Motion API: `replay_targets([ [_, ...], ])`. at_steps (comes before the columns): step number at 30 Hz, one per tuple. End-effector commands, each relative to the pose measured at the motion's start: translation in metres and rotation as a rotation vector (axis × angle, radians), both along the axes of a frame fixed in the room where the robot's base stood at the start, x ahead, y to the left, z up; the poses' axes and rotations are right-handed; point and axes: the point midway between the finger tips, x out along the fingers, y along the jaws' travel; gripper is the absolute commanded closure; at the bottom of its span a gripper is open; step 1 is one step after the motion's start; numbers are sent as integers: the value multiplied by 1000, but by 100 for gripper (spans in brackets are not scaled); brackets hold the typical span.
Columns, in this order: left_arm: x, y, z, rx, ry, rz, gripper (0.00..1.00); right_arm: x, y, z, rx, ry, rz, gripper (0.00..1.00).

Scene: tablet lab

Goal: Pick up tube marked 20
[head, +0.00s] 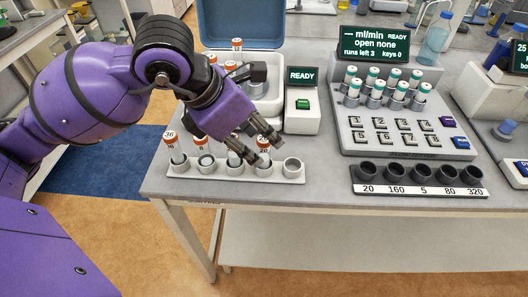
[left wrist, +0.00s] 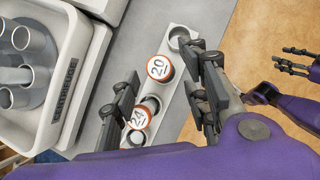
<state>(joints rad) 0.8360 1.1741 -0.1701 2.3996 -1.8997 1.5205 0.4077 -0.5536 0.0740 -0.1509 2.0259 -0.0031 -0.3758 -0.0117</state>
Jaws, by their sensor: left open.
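The tube marked 20 (head: 264,147) has an orange-and-white cap and stands upright in the white rack (head: 222,175) at the table's front left. In the left wrist view its round cap, the tube marked 20 (left wrist: 159,67), faces the camera. My left gripper (head: 256,146) is open just above the rack, its fingers (left wrist: 163,62) on either side of that cap with gaps showing. The tube marked 24 (left wrist: 140,117) is beside it, near the left finger. In the head view the fingers partly cover the tubes. My right gripper (left wrist: 295,60) appears only in the left wrist view, fingers apart and empty.
Behind are a blue-lidded centrifuge (head: 240,25) and a READY box (head: 301,110). Right are a keypad device (head: 400,130) with several teal-capped tubes and a dark-welled holder (head: 420,188).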

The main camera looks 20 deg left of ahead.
Motion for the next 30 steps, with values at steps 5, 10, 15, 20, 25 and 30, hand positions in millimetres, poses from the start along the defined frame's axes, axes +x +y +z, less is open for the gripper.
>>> replay_targets([
  [5, 8, -8, -25, -3, 3, 0, 58, -4, -1, -1, 0, 10, -2, 60],
  [10, 13, -12, -38, -2, 2, -1, 58, -4, -1, -1, 0, 9, -1, 60],
  [15, 13, -12, -39, -2, 0, -1, 58, -3, 0, -1, 0, 7, -1, 60],
  [20, 13, -12, -38, -2, 0, -1, 73, -1, 0, 1, 1, 4, 0, 60],
  [25, 13, -12, -38, -2, 2, -1, 94, 0, 0, 2, 1, 0, 0, 60],
  [30, 13, -12, -38, -2, 0, -1, 95, 1, 0, 2, 1, -1, 0, 60],
])
